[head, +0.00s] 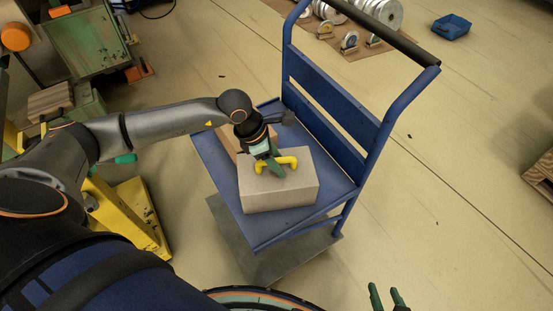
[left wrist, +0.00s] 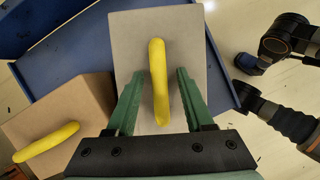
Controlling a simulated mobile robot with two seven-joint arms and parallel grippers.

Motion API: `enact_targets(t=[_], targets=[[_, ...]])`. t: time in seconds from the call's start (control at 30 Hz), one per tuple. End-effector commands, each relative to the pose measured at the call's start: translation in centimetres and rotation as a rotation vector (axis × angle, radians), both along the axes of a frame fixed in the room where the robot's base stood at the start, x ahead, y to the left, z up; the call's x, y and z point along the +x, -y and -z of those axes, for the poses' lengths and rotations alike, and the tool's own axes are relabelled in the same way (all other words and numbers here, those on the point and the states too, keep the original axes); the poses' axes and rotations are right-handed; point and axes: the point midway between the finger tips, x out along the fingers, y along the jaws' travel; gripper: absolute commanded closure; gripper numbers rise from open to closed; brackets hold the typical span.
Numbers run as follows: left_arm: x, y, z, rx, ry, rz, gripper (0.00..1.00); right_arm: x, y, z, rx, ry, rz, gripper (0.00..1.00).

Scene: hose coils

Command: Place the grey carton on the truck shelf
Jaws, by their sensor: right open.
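The grey carton (head: 285,197) with a yellow handle sits upright on the blue shelf (head: 338,183) of the truck, near its front edge. My left gripper (head: 271,166) is over its top. In the left wrist view the open green fingers (left wrist: 158,75) stand on either side of the yellow handle, with gaps to both; the grey carton top (left wrist: 185,35) shows around it. My right gripper (head: 384,289) is open and empty at the bottom right of the head view, away from the truck.
A brown carton (left wrist: 70,105) with a yellow handle stands beside the grey one, partly behind my left arm in the head view. The truck's push handle (head: 385,35) rises at the back right. A yellow stand (head: 140,215) is at left. Floor on the right is mostly clear.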

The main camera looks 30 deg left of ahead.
Motion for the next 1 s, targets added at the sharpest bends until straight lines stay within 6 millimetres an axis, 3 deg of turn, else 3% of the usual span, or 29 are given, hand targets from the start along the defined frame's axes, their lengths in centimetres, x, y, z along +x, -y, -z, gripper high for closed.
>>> enact_targets(t=[0.3,0.7,1.0], targets=[[-0.1,-0.2,-0.8,0.001,0.002,0.000,0.48,-0.1,0.0,-0.2,0.000,-0.002,0.000,0.48],[-1.9,-2.7,-8.2,0.002,0.003,-0.001,0.48,-0.2,0.3,-0.3,-0.004,-0.003,0.005,0.48],[-2.7,-3.6,-11.2,0.000,0.002,0.001,0.48,-0.1,0.4,-0.3,-0.005,-0.001,0.008,0.48]])
